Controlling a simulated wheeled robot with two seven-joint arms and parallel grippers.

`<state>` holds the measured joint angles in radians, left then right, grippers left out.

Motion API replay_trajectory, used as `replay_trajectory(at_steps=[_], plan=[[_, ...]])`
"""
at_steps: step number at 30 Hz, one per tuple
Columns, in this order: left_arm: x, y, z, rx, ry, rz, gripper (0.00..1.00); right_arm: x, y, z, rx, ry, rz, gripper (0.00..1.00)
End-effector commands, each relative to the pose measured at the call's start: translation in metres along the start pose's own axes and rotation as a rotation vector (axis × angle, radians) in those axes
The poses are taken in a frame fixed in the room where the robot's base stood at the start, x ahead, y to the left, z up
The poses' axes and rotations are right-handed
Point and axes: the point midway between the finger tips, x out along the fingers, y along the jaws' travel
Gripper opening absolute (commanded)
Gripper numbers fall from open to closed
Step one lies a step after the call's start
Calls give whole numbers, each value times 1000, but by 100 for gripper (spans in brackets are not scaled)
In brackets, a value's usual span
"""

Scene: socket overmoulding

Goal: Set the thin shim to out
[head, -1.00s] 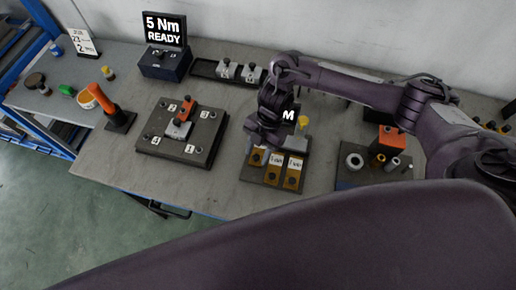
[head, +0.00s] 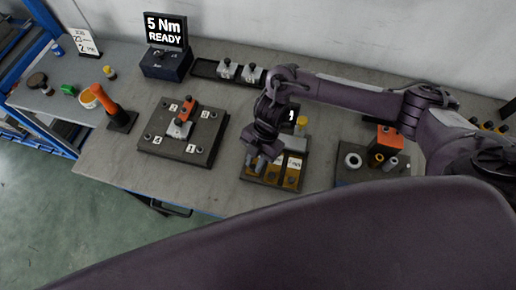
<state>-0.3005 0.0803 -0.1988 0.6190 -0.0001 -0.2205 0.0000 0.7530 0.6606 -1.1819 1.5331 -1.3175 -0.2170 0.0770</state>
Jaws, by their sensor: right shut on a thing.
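A dark board (head: 245,178) at the table's middle front carries three ochre shim pieces side by side: left (head: 253,168), middle (head: 272,177) and right (head: 292,180). White labels sit on the middle and right ones; their print is too small to read surely, so I cannot tell which is the thin shim. My right gripper (head: 261,160) reaches down over the left part of the board. It is shut at the left shim piece, whose upper part it hides. My left gripper is not in view.
To the left are a fixture plate (head: 210,150) with numbered spots and an orange-handled tool (head: 108,104). To the right is a dark plate (head: 345,178) with a ring and an orange block (head: 388,138). A display (head: 165,30) reads 5 Nm READY.

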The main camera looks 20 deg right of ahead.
Motion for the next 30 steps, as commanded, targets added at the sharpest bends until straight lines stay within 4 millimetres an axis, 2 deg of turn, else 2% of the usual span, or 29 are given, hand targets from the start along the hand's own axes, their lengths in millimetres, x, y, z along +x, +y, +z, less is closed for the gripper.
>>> replay_trajectory(at_steps=[1,3,10,11,15,25,30], plan=[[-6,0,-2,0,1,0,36,1,-5,-9,-2,4,-5,0],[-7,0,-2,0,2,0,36,4,-6,-13,-1,5,-3,0],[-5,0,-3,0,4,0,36,6,-6,-14,-2,8,-3,0],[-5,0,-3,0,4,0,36,6,-7,-14,-2,8,-4,22],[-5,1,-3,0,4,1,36,5,-6,-14,-2,6,-3,40],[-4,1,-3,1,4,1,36,2,-5,-12,0,3,0,41],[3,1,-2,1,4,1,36,-21,-5,-11,-2,1,3,41]])
